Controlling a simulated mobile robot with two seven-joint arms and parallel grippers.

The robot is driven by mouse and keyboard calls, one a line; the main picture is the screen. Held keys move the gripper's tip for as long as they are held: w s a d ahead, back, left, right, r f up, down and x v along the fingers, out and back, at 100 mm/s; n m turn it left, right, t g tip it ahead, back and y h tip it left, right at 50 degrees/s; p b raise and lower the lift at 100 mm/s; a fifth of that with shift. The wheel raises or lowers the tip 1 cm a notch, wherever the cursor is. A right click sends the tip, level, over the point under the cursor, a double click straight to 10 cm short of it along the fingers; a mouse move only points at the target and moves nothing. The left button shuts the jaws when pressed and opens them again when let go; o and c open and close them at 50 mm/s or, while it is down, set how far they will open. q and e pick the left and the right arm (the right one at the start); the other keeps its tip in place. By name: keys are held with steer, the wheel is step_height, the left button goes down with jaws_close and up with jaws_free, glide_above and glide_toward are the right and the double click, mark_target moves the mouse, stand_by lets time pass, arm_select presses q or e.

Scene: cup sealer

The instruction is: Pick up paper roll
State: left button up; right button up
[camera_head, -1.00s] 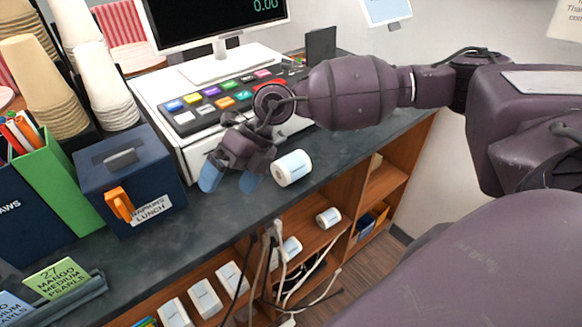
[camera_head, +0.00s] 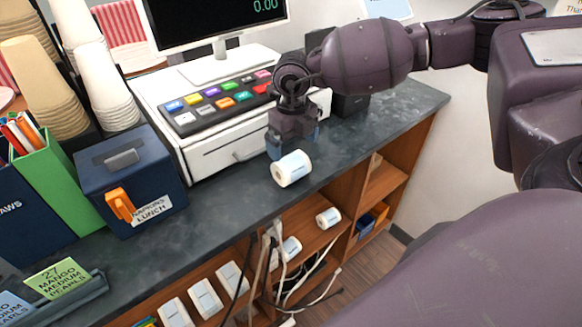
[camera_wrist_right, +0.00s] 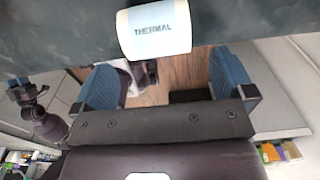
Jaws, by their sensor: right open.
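The white paper roll (camera_head: 291,169) lies on its side on the dark counter, near the front edge. In the right wrist view the roll (camera_wrist_right: 155,30) shows the word THERMAL and sits just beyond the fingers. My right gripper (camera_head: 293,143) hangs with blue fingertips just behind the roll in the head view. In the right wrist view its two blue fingers (camera_wrist_right: 165,80) are wide apart with nothing between them. The roll is outside the fingers. A purple arm end at the left of the right wrist view looks like my left gripper (camera_wrist_right: 25,92), too small to read.
A cash register (camera_head: 225,110) stands behind the roll. A blue napkin box (camera_head: 132,180) stands to the left. Shelves below the counter hold other rolls (camera_head: 328,218), white boxes (camera_head: 205,298) and loose cables (camera_head: 270,265). The counter right of the roll is clear.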

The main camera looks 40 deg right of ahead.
mark_target(291, 159)
steer(key=shift+w+a+f+p, duration=0.15)
steer(key=shift+f+p, duration=0.25)
steer(key=shift+f, duration=2.25)
steer(key=shift+c, duration=0.2)
steer(key=shift+c, duration=1.1)
steer(key=c, duration=0.7)
steer(key=shift+o, duration=0.2)
steer(key=shift+r, duration=0.1)
steer(key=shift+r, duration=0.1)
